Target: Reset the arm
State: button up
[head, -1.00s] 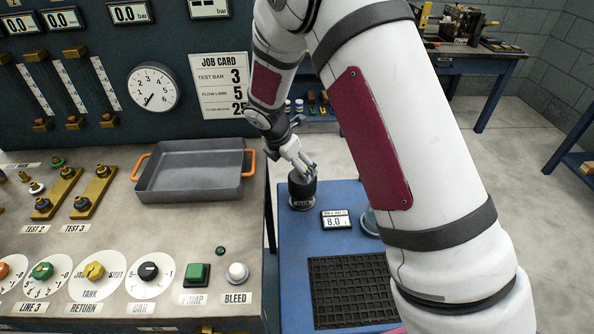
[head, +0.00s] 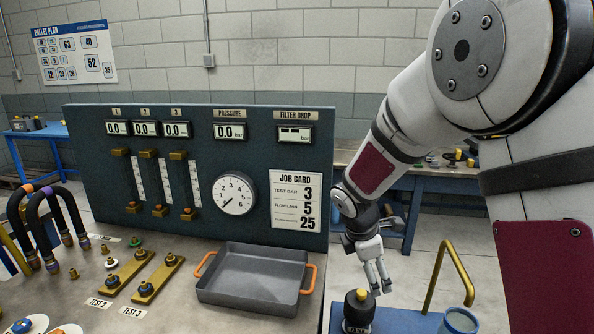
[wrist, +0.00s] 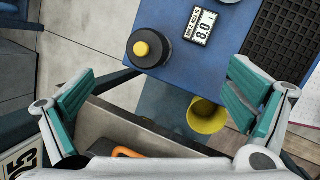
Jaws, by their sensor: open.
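My gripper (head: 378,270) hangs fingers-down just beyond the right end of the test bench in the head view. In the wrist view its teal-padded fingers (wrist: 160,96) are wide apart with nothing held between them. A black cylinder with a yellow knob (head: 358,312) stands upright on the blue cart below my gripper, apart from the fingers. It also shows in the wrist view (wrist: 150,48). My arm comes in from the right and covers part of the back bench.
A grey tray with orange handles (head: 250,275) sits on the test bench beside my gripper. The gauge panel (head: 150,170) stands behind it. A yellow rail (head: 452,262) rises at the right. A yellow bucket (wrist: 207,116) is low beside the blue cart (wrist: 195,75).

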jog(key=s+d+r+m+y+p, duration=0.1)
jog(key=s+d+r+m+p, duration=0.2)
jog(key=s+r+m, duration=1)
jog(key=s+r+m+y+p, duration=0.1)
jog(key=s+r+m, duration=0.2)
jog(key=s, duration=0.8)
jog(key=s+a+r+m+t+y+p, duration=0.1)
jog(key=s+r+m, duration=0.2)
jog(key=s, duration=0.8)
notch_tip(320, 180, up, 3)
jog(key=shift+a+f, duration=0.15)
jog(key=shift+a, duration=0.05)
